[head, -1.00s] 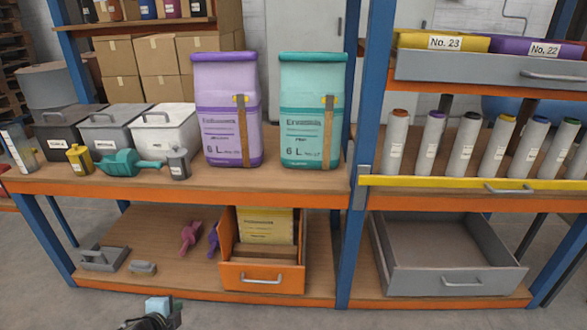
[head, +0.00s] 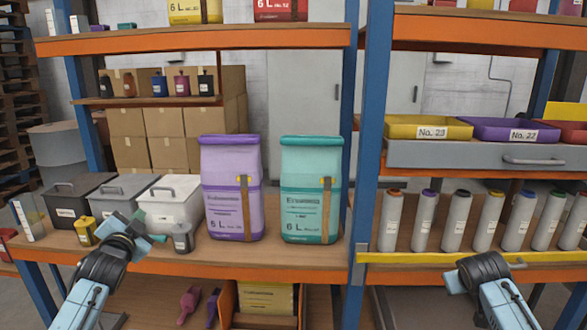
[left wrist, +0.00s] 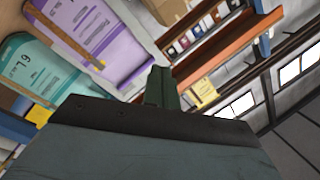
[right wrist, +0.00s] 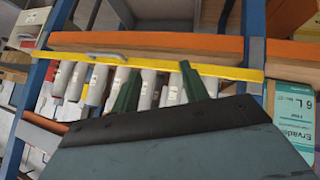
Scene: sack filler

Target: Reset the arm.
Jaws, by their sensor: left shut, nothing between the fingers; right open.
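My left gripper (head: 138,222) is raised in front of the middle shelf, in front of the lidded bins in the head view. Its fingers are together and empty, and they also show in the left wrist view (left wrist: 162,88). My right arm comes in at the lower right of the head view, in front of the yellow rail; its fingers are hidden there. In the right wrist view my right gripper (right wrist: 158,90) has its two green fingers apart with nothing held between them.
A purple sack (head: 231,190) and a teal sack (head: 311,190) stand on the middle shelf. A white bin (head: 170,208) is behind my left gripper. Several grey tubes (head: 455,222) stand behind the yellow rail (head: 430,256). An orange drawer (head: 262,321) is below.

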